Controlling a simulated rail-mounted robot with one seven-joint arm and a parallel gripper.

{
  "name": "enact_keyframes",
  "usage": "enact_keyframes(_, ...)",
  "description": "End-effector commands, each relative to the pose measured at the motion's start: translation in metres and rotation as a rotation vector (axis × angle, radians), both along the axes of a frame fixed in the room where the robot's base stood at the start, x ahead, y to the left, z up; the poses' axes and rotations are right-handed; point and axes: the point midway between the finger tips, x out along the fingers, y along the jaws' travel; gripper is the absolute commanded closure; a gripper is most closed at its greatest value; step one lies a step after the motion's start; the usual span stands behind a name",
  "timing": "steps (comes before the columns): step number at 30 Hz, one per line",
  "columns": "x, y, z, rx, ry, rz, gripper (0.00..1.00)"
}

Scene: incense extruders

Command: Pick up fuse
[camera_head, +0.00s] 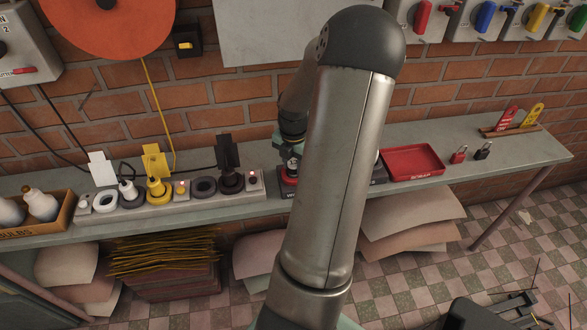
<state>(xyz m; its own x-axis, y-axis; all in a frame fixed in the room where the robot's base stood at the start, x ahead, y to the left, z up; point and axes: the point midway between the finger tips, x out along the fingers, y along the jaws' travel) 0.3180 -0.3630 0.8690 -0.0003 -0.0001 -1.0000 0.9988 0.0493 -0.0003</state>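I cannot pick out a fuse for certain in the head view. My arm stands across the middle of the picture and hides part of the bench behind it. My gripper (291,160) points down just left of my upright arm link, low over the bench. A small red item (290,173) shows right at its tip, above a dark box (285,194) with white lettering. Whether the fingers are open or shut on anything is too small and too covered to tell.
A grey strip (142,210) with several round sockets and upright tags lies left of my gripper. A cardboard box (64,218) of bulbs stands far left. A red scrap tray (412,161) and two padlocks (470,154) lie to the right.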

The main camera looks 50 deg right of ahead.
Motion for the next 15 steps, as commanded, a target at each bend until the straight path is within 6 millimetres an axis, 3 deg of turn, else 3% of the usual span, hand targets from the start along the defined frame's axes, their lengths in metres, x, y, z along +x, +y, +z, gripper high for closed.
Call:
enact_keyframes(10,0.000,0.000,0.003,-0.001,-0.001,0.000,0.91)
enact_keyframes(15,0.000,-0.001,0.016,-0.003,0.000,0.000,0.91)
